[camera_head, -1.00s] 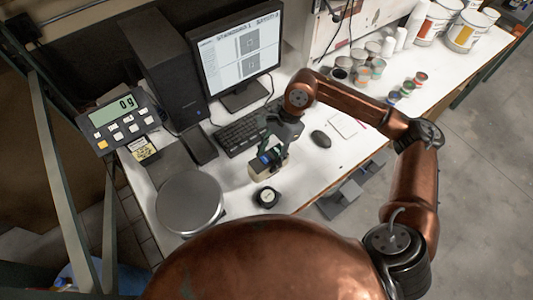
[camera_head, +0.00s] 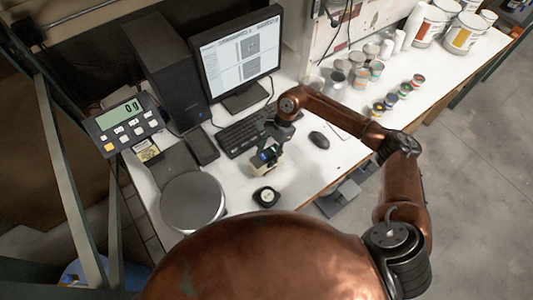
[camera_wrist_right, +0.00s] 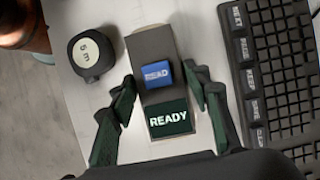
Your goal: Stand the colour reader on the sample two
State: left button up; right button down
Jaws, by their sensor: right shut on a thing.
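The colour reader (camera_wrist_right: 152,42) is a grey block with a blue READ button and a dark green READY display. In the head view it shows small and dark (camera_head: 266,160), in front of the keyboard. My right gripper (camera_wrist_right: 163,100) is shut on the reader, one finger at each side; it also shows in the head view (camera_head: 268,154). The reader's underside is hidden, so I cannot tell whether it touches anything below. I cannot make out sample two; the arm and reader cover part of the white table. My left gripper is not in view.
A round black tape measure (camera_head: 266,196) lies close in front of the reader. The keyboard (camera_head: 243,133) is behind it, the mouse (camera_head: 319,140) to the right, and the scale's round pan (camera_head: 192,202) to the left. Several small pots (camera_head: 390,100) stand farther right.

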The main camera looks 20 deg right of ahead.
jog(key=shift+a, duration=0.1)
jog(key=c, duration=1)
grip_release()
jog(key=shift+f, duration=0.1)
jog(key=shift+c, duration=0.2)
jog(key=b+v, duration=0.3)
jog(key=v, duration=0.9)
